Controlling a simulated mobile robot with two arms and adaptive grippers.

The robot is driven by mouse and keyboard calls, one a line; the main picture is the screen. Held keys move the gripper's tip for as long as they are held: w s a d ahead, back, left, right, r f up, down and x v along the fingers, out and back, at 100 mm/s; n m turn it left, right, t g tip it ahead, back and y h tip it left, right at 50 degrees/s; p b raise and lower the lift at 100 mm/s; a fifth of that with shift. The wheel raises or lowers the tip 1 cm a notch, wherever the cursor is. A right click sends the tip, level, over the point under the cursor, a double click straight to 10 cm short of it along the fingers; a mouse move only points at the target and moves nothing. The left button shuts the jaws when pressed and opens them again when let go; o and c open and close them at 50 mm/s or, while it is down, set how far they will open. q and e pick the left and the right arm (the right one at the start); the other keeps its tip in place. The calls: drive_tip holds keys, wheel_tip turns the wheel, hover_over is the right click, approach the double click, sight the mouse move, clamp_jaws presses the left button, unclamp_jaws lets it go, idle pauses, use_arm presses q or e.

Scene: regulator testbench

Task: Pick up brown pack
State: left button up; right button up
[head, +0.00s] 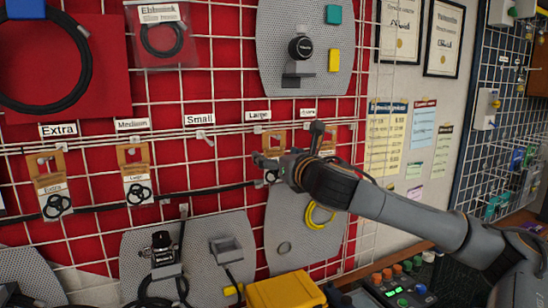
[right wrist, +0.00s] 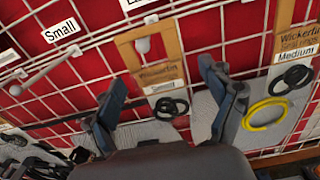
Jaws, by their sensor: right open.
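Several brown packs with black rings on their labels hang from the wire grid. In the head view, one brown pack (head: 51,186) hangs under "Extra" and another (head: 136,177) under "Medium". A third brown pack (head: 275,140) under "Large" is mostly hidden by my right gripper (head: 268,165). In the right wrist view this pack (right wrist: 150,62) hangs on its hook between the spread fingers of my right gripper (right wrist: 160,84), which is open and empty. Another brown pack (right wrist: 297,42), labelled "Medium", is at the right of that view. My left gripper is not in view.
The hook under "Small" (head: 205,138) is empty. Grey perforated panels (head: 215,280) with mounted parts and a yellow coil (head: 318,217) sit lower on the grid.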

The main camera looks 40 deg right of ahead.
drive_tip(key=c, duration=1)
drive_tip(key=shift+c, duration=0.2)
drive_tip(key=shift+r, duration=0.2)
drive_tip(key=shift+r, duration=0.3)
drive_tip(key=b+v, duration=0.8)
drive_tip(key=v, duration=1)
drive_tip(key=shift+r, duration=0.3)
